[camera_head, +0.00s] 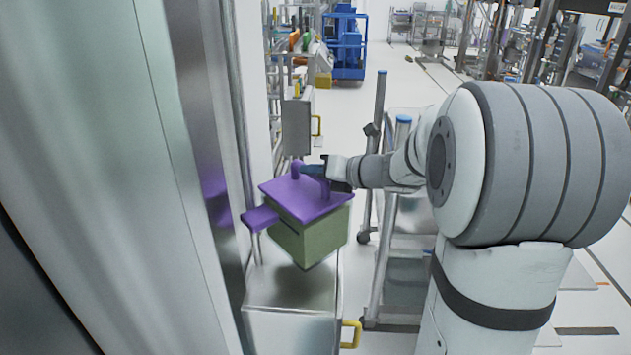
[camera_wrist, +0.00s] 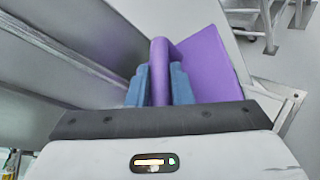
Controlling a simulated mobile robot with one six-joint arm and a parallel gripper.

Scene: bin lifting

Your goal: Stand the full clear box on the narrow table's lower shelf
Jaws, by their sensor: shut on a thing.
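A box (camera_head: 312,238) with a greenish body and a purple lid (camera_head: 305,196) hangs slightly tilted in the middle of the head view. I cannot tell whether its walls are clear or what is inside. My gripper (camera_head: 325,170) is shut on the upright purple handle on the lid. In the wrist view, the blue fingers of my gripper (camera_wrist: 160,85) press both sides of the purple handle (camera_wrist: 159,60), with the lid (camera_wrist: 208,60) behind it. I cannot pick out the narrow table or its lower shelf for certain.
A metal cabinet top (camera_head: 290,287) with a yellow handle (camera_head: 351,333) lies below the box. A tall metal panel (camera_head: 110,150) stands close on the left. A metal frame with blue-capped posts (camera_head: 381,95) stands to the right. Open floor (camera_head: 400,80) lies beyond.

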